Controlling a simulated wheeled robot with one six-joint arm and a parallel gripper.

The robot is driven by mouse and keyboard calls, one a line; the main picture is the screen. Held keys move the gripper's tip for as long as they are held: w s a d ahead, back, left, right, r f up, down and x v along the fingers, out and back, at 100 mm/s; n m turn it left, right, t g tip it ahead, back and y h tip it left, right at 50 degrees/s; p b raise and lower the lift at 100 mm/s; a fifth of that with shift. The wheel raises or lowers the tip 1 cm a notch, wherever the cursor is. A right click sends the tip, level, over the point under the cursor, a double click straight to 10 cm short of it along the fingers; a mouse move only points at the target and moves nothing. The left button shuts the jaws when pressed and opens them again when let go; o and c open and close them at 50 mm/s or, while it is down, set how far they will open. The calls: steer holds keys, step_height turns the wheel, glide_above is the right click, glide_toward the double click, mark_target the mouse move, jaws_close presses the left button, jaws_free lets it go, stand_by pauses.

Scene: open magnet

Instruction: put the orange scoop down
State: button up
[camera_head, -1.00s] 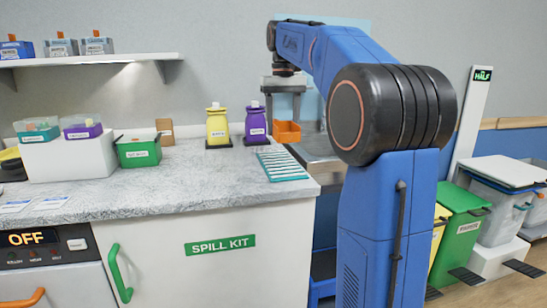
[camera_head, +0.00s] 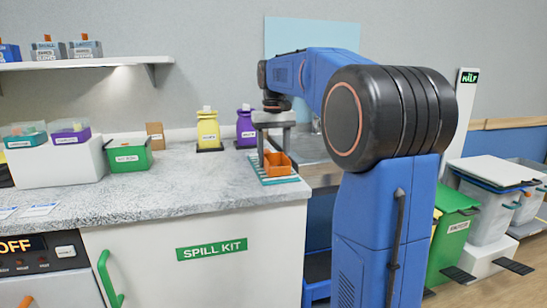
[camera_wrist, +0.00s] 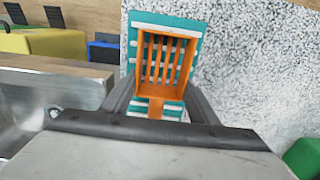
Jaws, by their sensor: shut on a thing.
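The orange scoop (camera_head: 277,165) has a slotted basket and a short handle. It is over the teal-and-white striped mat (camera_head: 288,180) at the right end of the counter, resting on it or just above; I cannot tell which. In the wrist view the scoop (camera_wrist: 150,92) lies within the outline of the mat (camera_wrist: 132,50), its basket pointing away from me. My gripper (camera_wrist: 157,105) is shut on the handle, which is partly hidden by the gripper body. In the head view my gripper (camera_head: 273,148) points down at the scoop.
A green box (camera_head: 130,156) is farther left. The counter (camera_head: 190,185) between is clear. A metal sink (camera_wrist: 40,100) lies beside the mat, past the counter edge.

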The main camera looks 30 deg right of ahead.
steer(key=shift+f, duration=0.1)
steer(key=o, duration=1.1)
steer(key=shift+o, duration=0.2)
step_height(320, 180, up, 12)
steer(key=s+a+f+n+t, duration=0.1)
steer(key=s+a+f, duration=0.4)
steer(key=s+f, duration=0.5)
steer(key=s+a+f+n+t, duration=0.1)
steer(key=s+a+f, duration=0.4)
steer(key=s+f, duration=0.5)
steer(key=s+a+f+n+t, duration=0.1)
steer(key=s+a+f, duration=0.4)
steer(key=s+f, duration=0.6)
steer(key=shift+s+a+t, duration=0.25)
steer(key=shift+a+t, duration=0.15)
steer(key=shift+t, duration=0.5)
